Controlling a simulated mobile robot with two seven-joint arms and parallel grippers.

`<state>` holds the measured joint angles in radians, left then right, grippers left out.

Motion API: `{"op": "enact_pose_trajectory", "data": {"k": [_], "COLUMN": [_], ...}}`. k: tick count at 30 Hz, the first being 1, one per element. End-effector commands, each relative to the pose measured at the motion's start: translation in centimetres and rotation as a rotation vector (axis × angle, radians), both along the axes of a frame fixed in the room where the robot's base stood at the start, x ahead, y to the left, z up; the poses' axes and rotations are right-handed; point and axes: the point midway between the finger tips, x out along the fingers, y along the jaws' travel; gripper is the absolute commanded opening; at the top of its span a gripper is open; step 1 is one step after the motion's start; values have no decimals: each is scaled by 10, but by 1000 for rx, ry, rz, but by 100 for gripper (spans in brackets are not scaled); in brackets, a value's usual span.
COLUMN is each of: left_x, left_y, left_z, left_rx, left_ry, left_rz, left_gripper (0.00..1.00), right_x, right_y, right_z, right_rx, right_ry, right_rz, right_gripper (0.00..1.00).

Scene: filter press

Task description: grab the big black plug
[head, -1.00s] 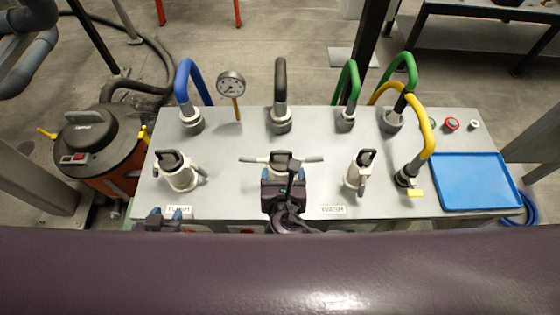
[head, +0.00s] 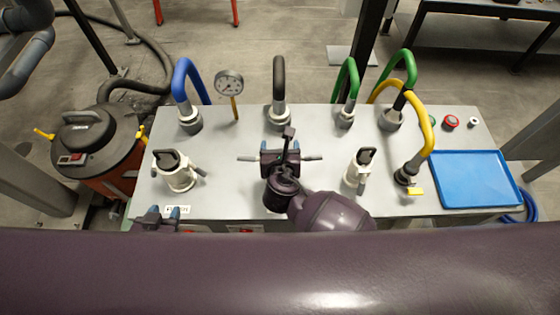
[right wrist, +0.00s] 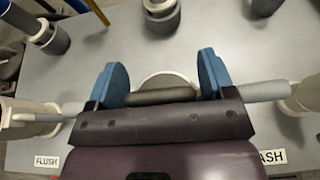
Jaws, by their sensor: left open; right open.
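The middle coupling is pale with a dark plug handle, shown in the right wrist view as a dark bar (right wrist: 162,96) over a pale ring, with grey levers (right wrist: 262,91) out to both sides. My right gripper (head: 281,146) is over this coupling and hides most of it in the head view. In the right wrist view its blue fingers (right wrist: 164,80) are open, one on each side of the bar; contact cannot be told. Two other pale couplings with dark-handled plugs stand at left (head: 178,170) and right (head: 359,170). My left gripper (head: 163,213) is open and empty at the bench's front edge.
The grey bench (head: 225,150) carries blue (head: 187,75), black (head: 279,75), green and yellow hoses and a gauge (head: 229,83) along the back. A blue tray (head: 475,180) lies at right. An orange-and-black drum (head: 95,150) stands left of the bench.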

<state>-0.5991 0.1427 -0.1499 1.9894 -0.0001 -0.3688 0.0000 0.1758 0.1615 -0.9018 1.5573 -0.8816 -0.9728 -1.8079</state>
Motion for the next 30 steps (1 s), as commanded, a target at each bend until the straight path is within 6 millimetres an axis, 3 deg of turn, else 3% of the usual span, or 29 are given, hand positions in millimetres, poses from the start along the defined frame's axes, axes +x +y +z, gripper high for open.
{"op": "enact_pose_trajectory", "data": {"k": [5,13,23,30], "left_x": [0,0,-1,-3], "left_y": [0,0,0,1], "left_z": [1,1,2,8], "left_rx": [0,0,0,0], "left_ry": [-1,-1,1,5], "left_rz": [0,0,0,2], "left_gripper": [45,45,45,45], "right_x": [0,0,0,1], "right_y": [0,0,0,1], "right_z": [0,0,6,47], "right_rx": [1,1,2,4], "right_ry": [0,0,-1,-5], "right_rz": [0,0,-1,0], "right_gripper": [76,37,37,37]}}
